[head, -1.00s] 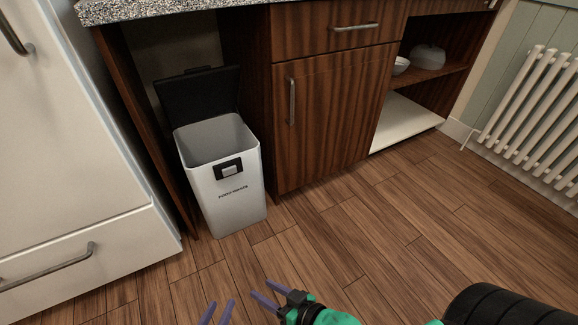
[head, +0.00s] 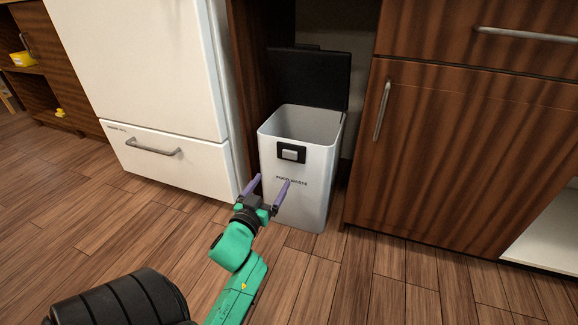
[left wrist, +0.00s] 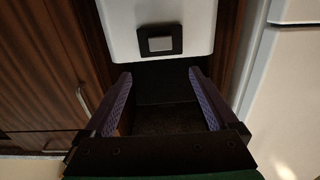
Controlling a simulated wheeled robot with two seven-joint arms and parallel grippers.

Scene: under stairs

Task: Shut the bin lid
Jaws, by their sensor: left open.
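The bin (head: 305,205) is a pale grey-white box labelled "FOOD WASTE", standing upright under the counter. Its black lid (head: 309,78) stands raised at the back, so the inside (head: 300,123) shows. A black latch plate with a grey button (head: 291,153) is on the front; it also shows in the left wrist view (left wrist: 158,43), which looks upside down. My left gripper (head: 272,179) is open and empty, in front of the bin's lower front. Whether it touches the bin cannot be told. Dark surfaces show between its fingers in the wrist view. My right gripper is not in view.
A white fridge (head: 150,70) with a drawer stands left of the bin. A wooden cabinet (head: 455,150) with a metal handle (head: 382,111) stands to its right. Wood floor (head: 330,285) is clear in front. Shelves with yellow items (head: 22,58) are far left.

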